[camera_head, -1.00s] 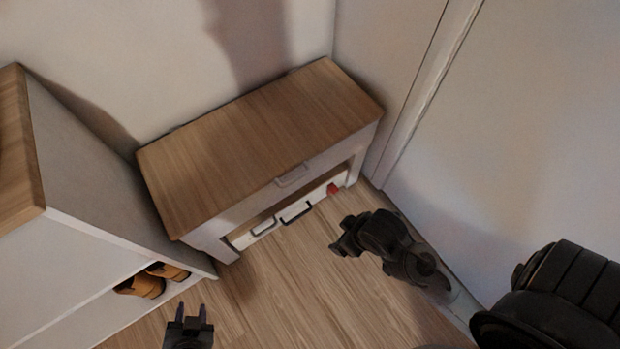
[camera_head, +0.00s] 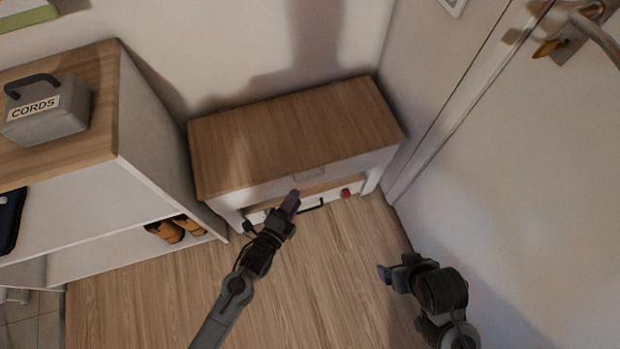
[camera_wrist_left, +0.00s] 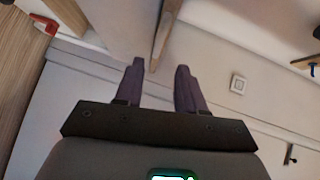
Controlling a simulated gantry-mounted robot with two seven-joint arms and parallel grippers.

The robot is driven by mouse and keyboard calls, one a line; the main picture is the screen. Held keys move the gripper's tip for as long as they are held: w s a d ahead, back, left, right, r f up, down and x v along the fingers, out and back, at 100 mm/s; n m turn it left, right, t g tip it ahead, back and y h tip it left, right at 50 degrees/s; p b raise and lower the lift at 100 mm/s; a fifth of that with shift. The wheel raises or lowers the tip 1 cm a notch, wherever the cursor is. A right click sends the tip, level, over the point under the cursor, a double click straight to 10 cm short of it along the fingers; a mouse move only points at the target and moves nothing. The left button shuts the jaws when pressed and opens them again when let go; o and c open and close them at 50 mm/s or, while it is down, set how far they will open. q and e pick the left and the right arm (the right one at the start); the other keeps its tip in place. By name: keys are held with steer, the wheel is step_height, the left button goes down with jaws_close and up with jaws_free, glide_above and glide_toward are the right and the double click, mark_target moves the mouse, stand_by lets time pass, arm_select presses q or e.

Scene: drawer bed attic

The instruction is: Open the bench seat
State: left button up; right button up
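The bench (camera_head: 295,135) has a wood-topped seat and a white body, and stands against the back wall. Its seat lies flat and closed. A pale handle (camera_head: 309,173) is on the seat's front edge. My left gripper (camera_head: 291,201) is in front of the bench, just below the handle in the picture; contact with it is not visible. In the left wrist view its two dark fingers (camera_wrist_left: 158,75) are apart with nothing between them. My right gripper (camera_head: 384,274) is off to the right over the floor, apart from the bench; its finger opening is unclear.
Under the seat is an open space with a red item (camera_head: 346,193). A white shelf unit (camera_head: 150,140) with a grey cords box (camera_head: 47,110) and brown shoes (camera_head: 166,232) stands left. A door (camera_head: 520,170) is at the right. The wood floor (camera_head: 320,280) in front is clear.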

arm_select(q)
steer(key=b+x, duration=0.4)
steer(key=x, duration=0.4)
steer(key=shift+d, duration=0.5)
steer(key=shift+w+f, duration=0.1)
jaws_close()
